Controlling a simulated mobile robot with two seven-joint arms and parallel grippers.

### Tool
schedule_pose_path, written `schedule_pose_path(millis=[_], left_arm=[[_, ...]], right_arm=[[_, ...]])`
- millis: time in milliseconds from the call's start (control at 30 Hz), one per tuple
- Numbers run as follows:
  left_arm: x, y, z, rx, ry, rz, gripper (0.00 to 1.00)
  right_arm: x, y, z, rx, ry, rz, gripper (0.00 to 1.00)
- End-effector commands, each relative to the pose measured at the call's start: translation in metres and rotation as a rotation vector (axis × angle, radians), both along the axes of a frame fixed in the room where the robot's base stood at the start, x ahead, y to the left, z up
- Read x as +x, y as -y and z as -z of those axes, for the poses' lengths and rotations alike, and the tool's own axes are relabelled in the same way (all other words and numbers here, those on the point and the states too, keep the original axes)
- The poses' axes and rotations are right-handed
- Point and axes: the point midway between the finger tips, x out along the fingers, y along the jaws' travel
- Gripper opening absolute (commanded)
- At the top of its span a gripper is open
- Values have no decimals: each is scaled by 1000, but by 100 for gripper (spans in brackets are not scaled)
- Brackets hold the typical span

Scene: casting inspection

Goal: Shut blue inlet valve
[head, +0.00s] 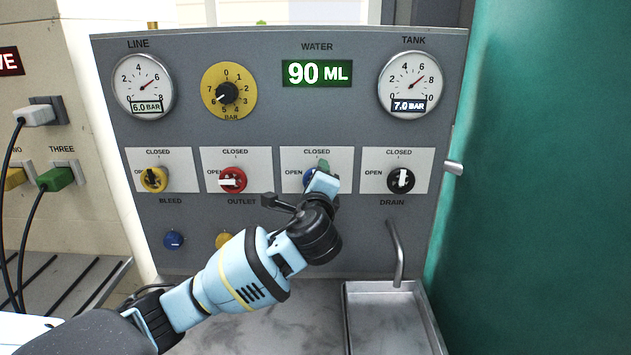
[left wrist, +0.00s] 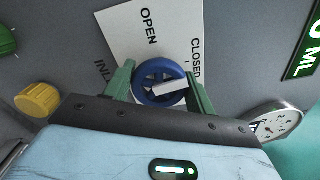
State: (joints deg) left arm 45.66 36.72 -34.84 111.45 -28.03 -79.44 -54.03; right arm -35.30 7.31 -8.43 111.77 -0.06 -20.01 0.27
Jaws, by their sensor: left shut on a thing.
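The blue inlet valve (head: 309,177) is the third wheel in the panel's valve row, largely hidden by my left gripper (head: 323,172) in the head view. In the left wrist view, the blue wheel (left wrist: 145,78) sits between the green fingers of the left gripper (left wrist: 160,88), which is shut on it. Its white pointer bar (left wrist: 171,88) runs toward the side with the CLOSED label, away from OPEN. The INLET label is partly hidden behind a finger. My right gripper is not in view.
Yellow bleed (head: 154,180), red outlet (head: 232,181) and black drain (head: 401,180) valves share the row. The line gauge (head: 143,86) shows 6.0 bar, the tank gauge (head: 410,85) 7.0 bar. A spout (head: 397,252) stands over a sink at lower right.

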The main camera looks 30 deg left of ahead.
Motion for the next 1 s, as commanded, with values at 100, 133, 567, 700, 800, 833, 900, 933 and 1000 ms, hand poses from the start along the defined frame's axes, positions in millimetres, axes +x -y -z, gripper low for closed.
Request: schedule_pose_path(millis=[100,133,567,700,800,833,900,933,1000], left_arm=[[0,1,1,51,-34,2,32],[0,1,1,61,-40,2,32],[0,1,1,126,-82,3,33],[0,1,2,128,-83,3,33],[0,1,2,128,-83,3,32],[0,1,2,128,-83,3,32],[0,1,2,128,-83,3,60],[0,1,2,127,-82,3,64],[0,1,1,127,-80,2,74]], right_arm=[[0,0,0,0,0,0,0],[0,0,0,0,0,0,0],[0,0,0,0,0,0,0],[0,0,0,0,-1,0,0],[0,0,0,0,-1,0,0],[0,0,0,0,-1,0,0],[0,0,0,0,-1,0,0],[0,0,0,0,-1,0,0],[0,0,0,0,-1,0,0]])
